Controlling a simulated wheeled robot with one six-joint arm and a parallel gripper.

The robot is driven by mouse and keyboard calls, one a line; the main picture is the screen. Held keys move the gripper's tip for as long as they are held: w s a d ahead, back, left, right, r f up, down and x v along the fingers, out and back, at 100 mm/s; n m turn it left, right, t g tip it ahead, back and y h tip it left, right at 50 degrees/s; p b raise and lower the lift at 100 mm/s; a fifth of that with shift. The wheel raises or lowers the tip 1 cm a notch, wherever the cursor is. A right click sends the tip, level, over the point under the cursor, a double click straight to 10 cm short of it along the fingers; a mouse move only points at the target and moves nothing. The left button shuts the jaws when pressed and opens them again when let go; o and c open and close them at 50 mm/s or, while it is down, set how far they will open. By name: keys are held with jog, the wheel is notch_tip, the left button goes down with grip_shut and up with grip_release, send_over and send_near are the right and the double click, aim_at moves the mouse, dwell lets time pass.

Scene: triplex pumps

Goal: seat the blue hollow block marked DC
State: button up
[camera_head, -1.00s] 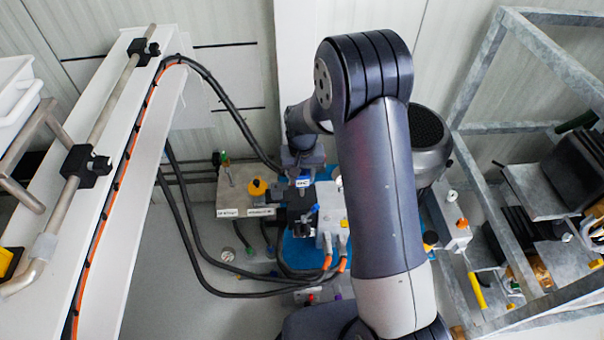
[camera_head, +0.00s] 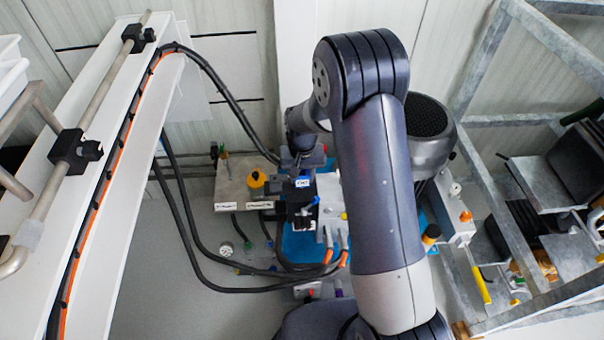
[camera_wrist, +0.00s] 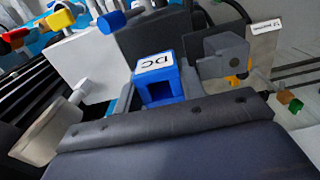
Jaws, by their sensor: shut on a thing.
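The blue hollow block (camera_wrist: 158,82) has a white label reading DC and shows its square opening in the wrist view. My gripper (camera_wrist: 160,88) is shut on it, with grey jaw parts at its sides. In the head view, the block (camera_head: 303,183) shows as a small blue and white label below my gripper (camera_head: 301,166), over the black and grey pump parts. A dark plate and a white block (camera_wrist: 82,66) are behind it in the wrist view. I cannot tell whether the block touches anything below, and its seat is not clearly seen.
Black hoses (camera_head: 205,255) loop around the front. A light grey block (camera_head: 329,208) stands close to the right. A metal frame (camera_head: 500,185) is farther right, a white beam (camera_head: 122,150) left.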

jog(key=shift+f+b, duration=0.7)
jog(key=shift+f, duration=0.4)
jog(key=o, duration=1.2)
notch_tip(320, 180, up, 7)
jog(key=p, duration=0.4)
jog(key=shift+p, duration=0.3)
jog(key=shift+r+p, duration=0.35)
jog(key=shift+r, duration=0.15)
